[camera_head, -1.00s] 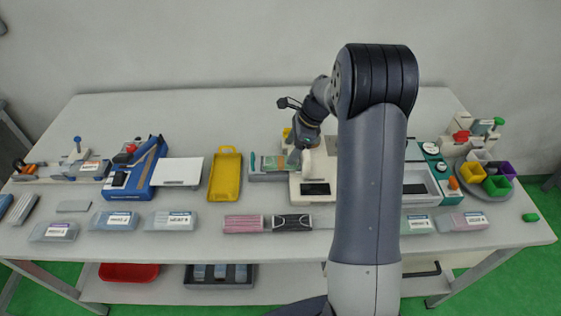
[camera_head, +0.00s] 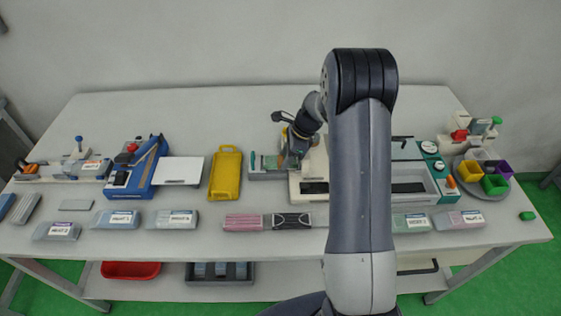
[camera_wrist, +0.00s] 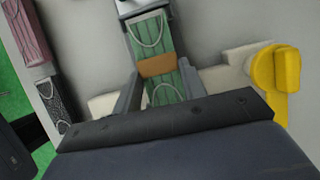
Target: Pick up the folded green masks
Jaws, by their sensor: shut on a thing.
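The folded green masks (camera_wrist: 150,38) show in the wrist view as a long pleated green stack with white ear loops and a brown band (camera_wrist: 156,65) around it. My gripper (camera_wrist: 158,72) has one finger along each side of the stack at the band and is shut on it. The stack's near end is hidden behind my gripper body.
A yellow tray (camera_head: 225,175) stands to the left. Pink masks (camera_head: 243,221) and black masks (camera_head: 292,221) lie at the front. A yellow part (camera_wrist: 281,70) stands close to the gripper in the wrist view. The table's back is clear.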

